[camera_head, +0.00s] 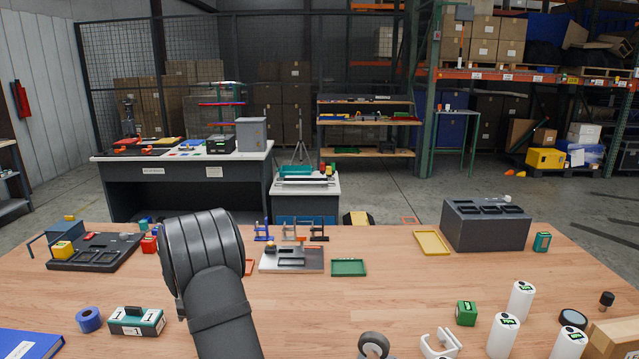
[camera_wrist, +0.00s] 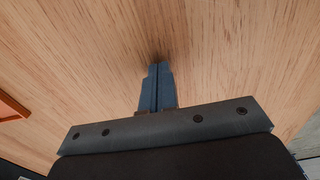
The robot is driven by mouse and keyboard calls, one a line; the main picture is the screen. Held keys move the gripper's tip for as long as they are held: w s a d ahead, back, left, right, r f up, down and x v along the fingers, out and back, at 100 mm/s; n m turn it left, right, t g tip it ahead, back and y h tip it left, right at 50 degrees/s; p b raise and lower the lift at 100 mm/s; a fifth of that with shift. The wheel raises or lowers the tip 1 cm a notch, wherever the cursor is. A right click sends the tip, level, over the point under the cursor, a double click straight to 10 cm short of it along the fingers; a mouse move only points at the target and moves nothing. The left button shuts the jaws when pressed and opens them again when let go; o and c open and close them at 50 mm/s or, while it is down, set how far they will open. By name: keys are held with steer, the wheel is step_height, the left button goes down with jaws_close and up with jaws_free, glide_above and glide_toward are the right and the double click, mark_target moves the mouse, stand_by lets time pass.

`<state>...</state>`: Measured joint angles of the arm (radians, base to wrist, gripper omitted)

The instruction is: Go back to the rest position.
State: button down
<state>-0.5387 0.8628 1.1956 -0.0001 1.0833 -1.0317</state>
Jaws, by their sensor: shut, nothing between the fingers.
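My gripper (camera_wrist: 158,68) shows in the wrist view with its two blue-grey fingers together, shut and empty. It points at bare wooden tabletop (camera_wrist: 230,60). In the head view, my dark arm rises from the bottom edge left of centre and hides part of the table (camera_head: 390,305); the gripper itself cannot be seen there.
Right of my arm are a grey fixture (camera_head: 291,260) and a green tray (camera_head: 348,267). A dark block (camera_head: 486,228) stands back right. White cylinders (camera_head: 503,335) stand front right. At left are a black tray (camera_head: 95,262), blue tape (camera_head: 89,319) and a labelled box (camera_head: 137,321).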

steer(key=d, duration=1.3)
steer(key=shift+d, duration=0.4)
step_height(320, 180, up, 11)
steer(key=m, duration=0.1)
steer(key=shift+s+m, duration=0.15)
steer(key=shift+m, duration=0.15)
steer(key=shift+r, duration=0.1)
stand_by(2.2)
